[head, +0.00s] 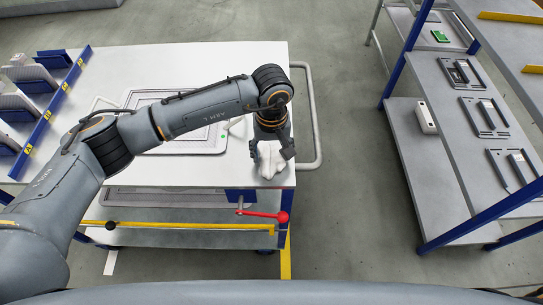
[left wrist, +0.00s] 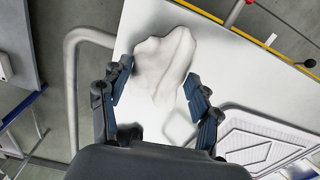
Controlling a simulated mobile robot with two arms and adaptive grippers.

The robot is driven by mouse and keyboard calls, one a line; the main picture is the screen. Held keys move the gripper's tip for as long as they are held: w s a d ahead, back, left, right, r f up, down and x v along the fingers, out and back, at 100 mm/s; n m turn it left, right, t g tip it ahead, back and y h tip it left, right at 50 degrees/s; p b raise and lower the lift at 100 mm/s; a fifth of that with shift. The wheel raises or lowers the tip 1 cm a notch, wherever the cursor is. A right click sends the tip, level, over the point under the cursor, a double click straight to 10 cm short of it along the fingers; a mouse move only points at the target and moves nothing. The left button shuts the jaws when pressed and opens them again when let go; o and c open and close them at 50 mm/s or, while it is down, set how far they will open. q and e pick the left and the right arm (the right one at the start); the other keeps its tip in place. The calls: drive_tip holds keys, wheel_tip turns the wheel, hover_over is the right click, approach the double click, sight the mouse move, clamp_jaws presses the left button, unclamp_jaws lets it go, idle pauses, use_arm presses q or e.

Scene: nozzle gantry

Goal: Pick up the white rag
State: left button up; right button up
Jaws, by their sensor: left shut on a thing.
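The white rag (head: 271,160) lies crumpled at the right end of the white table top, near its front corner. It also shows in the left wrist view (left wrist: 160,62), between and beyond the fingers. My left gripper (head: 272,153) points down at the rag from above, with its fingers on either side of it. In the left wrist view my left gripper (left wrist: 157,88) is shut on the rag, which sticks out past the fingertips. My right gripper is in neither view.
A framed tray (head: 215,147) lies on the white table (head: 200,175), left of the rag. A blue-edged rack (head: 52,108) stands at the table's left. A red lever (head: 283,216) juts out below the front edge. A shelf unit (head: 440,110) stands right across a clear floor gap.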

use_arm(q)
drive_tip(key=shift+r, duration=0.1)
drive_tip(key=shift+r, duration=0.55)
drive_tip(key=s+a+r+b, duration=0.1)
drive_tip(key=s+r+b, duration=0.2)
drive_tip(key=s+r, duration=0.8)
drive_tip(key=s, duration=0.3)
drive_tip(key=shift+a+r+b, duration=0.35)
drive_tip(key=shift+r+b, duration=0.05)
